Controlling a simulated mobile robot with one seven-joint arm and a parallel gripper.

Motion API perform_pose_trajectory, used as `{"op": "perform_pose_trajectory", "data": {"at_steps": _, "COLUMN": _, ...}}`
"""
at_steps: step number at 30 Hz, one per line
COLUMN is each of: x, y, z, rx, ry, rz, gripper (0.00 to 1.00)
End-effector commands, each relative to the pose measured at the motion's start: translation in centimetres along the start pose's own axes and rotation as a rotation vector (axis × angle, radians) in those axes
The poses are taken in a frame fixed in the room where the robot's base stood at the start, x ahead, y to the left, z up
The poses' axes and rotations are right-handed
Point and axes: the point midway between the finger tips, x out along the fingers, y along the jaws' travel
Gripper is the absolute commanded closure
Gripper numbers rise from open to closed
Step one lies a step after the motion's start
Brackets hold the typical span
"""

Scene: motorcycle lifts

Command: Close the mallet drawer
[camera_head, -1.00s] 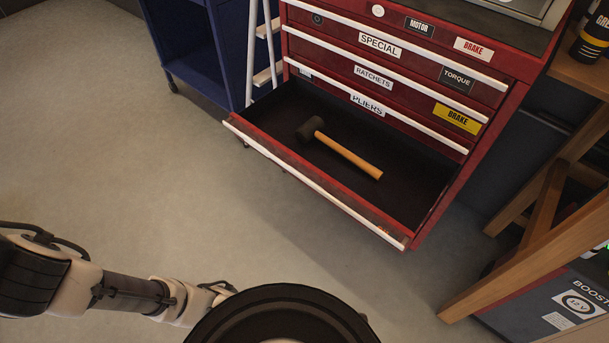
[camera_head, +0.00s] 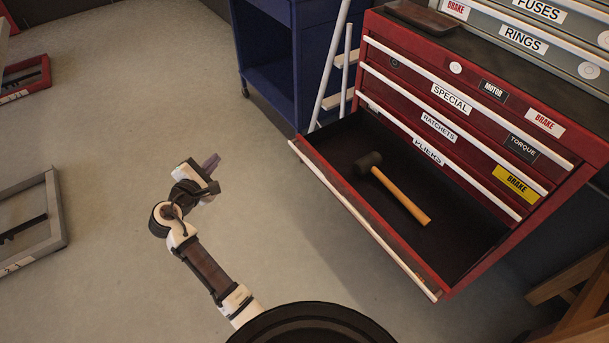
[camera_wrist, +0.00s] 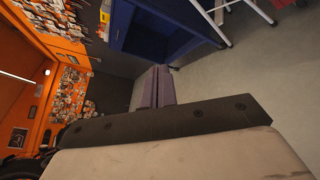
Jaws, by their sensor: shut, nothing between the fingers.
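The mallet drawer (camera_head: 365,221) is the bottom drawer of the red tool cabinet (camera_head: 547,224) and stands pulled out, with a white handle strip along its front edge. A mallet (camera_head: 400,194) with a black head and wooden handle lies inside on the dark drawer floor. My gripper (camera_head: 212,162) is shut and empty. It is held over the open floor, left of the drawer front and clear of it. In the wrist view its fingers (camera_wrist: 157,88) are together and point toward the blue cart; the drawer does not show there.
A blue cart (camera_head: 288,63) and a white ladder-like frame (camera_head: 335,70) stand left of the cabinet. A wooden bench leg (camera_head: 570,280) is at the lower right. The floor before the drawer is clear.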

Motion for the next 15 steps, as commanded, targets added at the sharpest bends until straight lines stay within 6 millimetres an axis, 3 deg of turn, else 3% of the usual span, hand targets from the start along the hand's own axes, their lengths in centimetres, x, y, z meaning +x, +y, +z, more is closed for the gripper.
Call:
{"op": "perform_pose_trajectory", "data": {"at_steps": 1, "x": 0.8, "y": -4.2, "z": 1.2, "rx": -0.175, "ry": -0.101, "rz": -0.118, "gripper": 1.00}}
{"op": "perform_pose_trajectory", "data": {"at_steps": 3, "x": 0.8, "y": -9.0, "z": 2.9, "rx": -0.389, "ry": -0.222, "rz": -0.261, "gripper": 1.00}}
{"op": "perform_pose_trajectory", "data": {"at_steps": 6, "x": 0.0, "y": -13.7, "z": 5.1, "rx": -0.615, "ry": -0.349, "rz": -0.421, "gripper": 1.00}}
{"op": "perform_pose_trajectory", "data": {"at_steps": 10, "x": -1.2, "y": -16.6, "z": 6.7, "rx": -0.771, "ry": -0.438, "rz": -0.537, "gripper": 1.00}}
{"op": "perform_pose_trajectory", "data": {"at_steps": 15, "x": -1.0, "y": -17.5, "z": 7.7, "rx": -0.812, "ry": -0.465, "rz": -0.572, "gripper": 1.00}}
